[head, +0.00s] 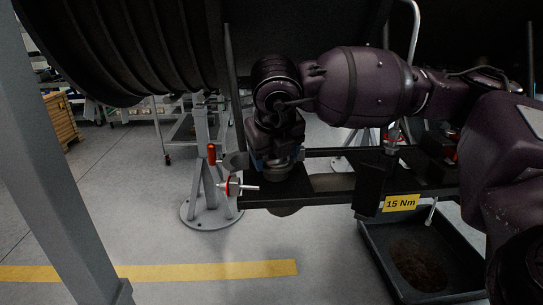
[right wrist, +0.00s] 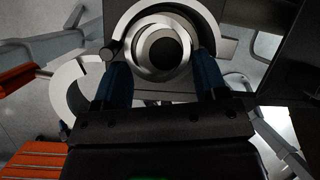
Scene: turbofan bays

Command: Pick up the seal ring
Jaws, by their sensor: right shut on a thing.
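The seal ring (right wrist: 143,57) shows in the right wrist view as a bright silver ring around a dark round centre. It sits between the two blue fingers of my right gripper (right wrist: 162,68), which is shut on it. In the head view my right gripper (head: 272,166) points down at the left end of a dark shelf. The ring is mostly hidden there by the gripper, and I cannot tell whether it is clear of the surface below. My left gripper is not in view.
The dark shelf (head: 325,194) carries a yellow "15 Nm" label (head: 401,203). A red-and-silver fitting (head: 234,187) sticks out at its left end. A black tray (head: 450,285) lies on the floor below. A grey post (head: 62,170) stands at left, and a ribbed dark engine casing (head: 125,45) hangs above.

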